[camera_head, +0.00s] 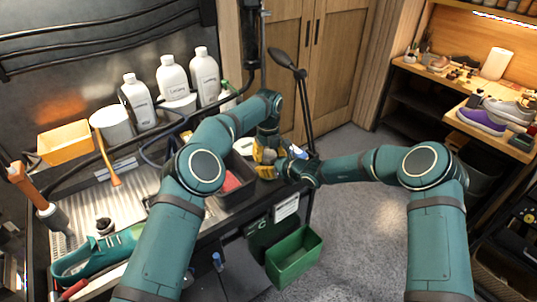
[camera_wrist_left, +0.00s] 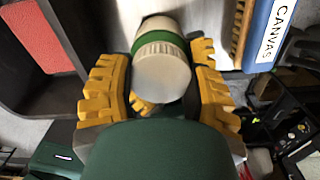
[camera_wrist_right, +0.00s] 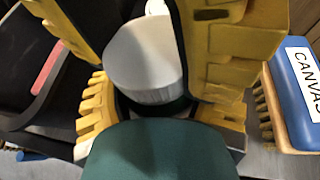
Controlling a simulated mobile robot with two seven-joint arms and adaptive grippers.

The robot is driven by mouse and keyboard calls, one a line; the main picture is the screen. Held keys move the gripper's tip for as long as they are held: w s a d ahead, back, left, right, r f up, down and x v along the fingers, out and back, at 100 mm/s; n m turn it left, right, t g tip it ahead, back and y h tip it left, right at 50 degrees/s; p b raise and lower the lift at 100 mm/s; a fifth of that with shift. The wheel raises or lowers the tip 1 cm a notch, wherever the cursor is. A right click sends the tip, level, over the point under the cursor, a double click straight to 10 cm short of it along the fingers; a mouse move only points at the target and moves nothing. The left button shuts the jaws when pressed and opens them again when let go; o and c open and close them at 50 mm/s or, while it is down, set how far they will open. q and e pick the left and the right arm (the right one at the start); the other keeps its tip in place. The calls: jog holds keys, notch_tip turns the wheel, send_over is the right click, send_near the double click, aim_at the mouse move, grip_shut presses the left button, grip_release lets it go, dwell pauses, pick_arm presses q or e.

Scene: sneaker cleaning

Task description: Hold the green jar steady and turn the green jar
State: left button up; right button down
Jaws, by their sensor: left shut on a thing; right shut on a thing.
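The green jar, with a pale ribbed lid and a green band (camera_wrist_left: 166,43), sits between the yellow fingers of my left gripper (camera_wrist_left: 160,88) in the left wrist view. Its pale round end also shows in the right wrist view (camera_wrist_right: 145,62), between yellow fingers on both sides. My left gripper (camera_head: 264,158) comes down from above and is shut on the jar. My right gripper (camera_head: 281,160) comes in from the right and is shut on the jar too. In the head view the fingers crowd together and mostly hide the jar.
A blue brush labelled CANVAS (camera_wrist_right: 290,85) lies close beside the grippers. A dark tray with a red pad (camera_head: 232,182) is to their left. White bottles (camera_head: 172,78) stand at the back, and a teal shoe (camera_head: 95,258) lies front left. A green bin (camera_head: 294,258) is below the bench edge.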

pick_arm(q)
jog(key=shift+n, duration=1)
jog(key=o, duration=1.3)
jog(key=shift+c, duration=0.2)
